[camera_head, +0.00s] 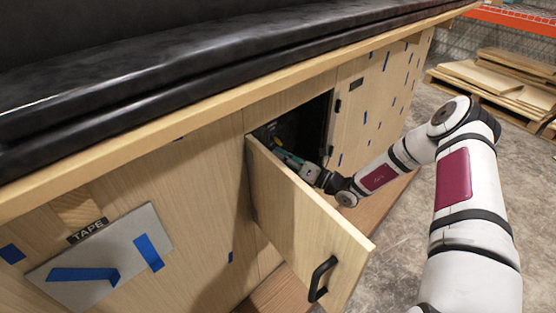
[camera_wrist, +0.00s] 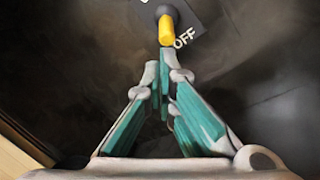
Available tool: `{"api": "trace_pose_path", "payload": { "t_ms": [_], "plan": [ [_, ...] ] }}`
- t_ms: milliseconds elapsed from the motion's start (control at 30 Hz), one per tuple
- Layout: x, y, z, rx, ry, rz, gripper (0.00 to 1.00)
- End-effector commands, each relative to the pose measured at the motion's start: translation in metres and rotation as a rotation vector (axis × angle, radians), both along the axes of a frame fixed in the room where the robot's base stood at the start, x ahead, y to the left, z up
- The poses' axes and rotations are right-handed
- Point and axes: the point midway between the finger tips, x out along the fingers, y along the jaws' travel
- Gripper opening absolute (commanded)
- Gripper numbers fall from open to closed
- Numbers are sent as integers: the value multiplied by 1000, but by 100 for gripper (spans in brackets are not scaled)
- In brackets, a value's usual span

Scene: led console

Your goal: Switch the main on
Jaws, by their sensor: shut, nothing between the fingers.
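The main switch (camera_wrist: 166,30) is a yellow lever on a dark plate at the top of the wrist view. Its tip points down toward the white word OFF (camera_wrist: 185,38). My gripper (camera_wrist: 163,68) has green fingers that are shut and empty. Its fingertips are right below the lever's tip in the picture; I cannot tell whether they touch.
The wooden cabinet door (camera_head: 300,215) with a black handle (camera_head: 321,279) stands open, close to my arm on its left. A black padded top (camera_head: 200,75) overhangs the cabinet front. A plate marked TAPE (camera_head: 100,255) is at the left. Wood pallets (camera_head: 500,85) lie at the back right.

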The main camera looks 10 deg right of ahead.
Motion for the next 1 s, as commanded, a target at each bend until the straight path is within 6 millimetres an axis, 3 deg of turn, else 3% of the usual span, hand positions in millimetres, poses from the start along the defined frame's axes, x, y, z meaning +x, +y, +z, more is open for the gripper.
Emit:
{"api": "trace_pose_path", "payload": {
  "t_ms": [1000],
  "plan": [
    [-4,-2,7,-56,90,0,0]
  ]
}}
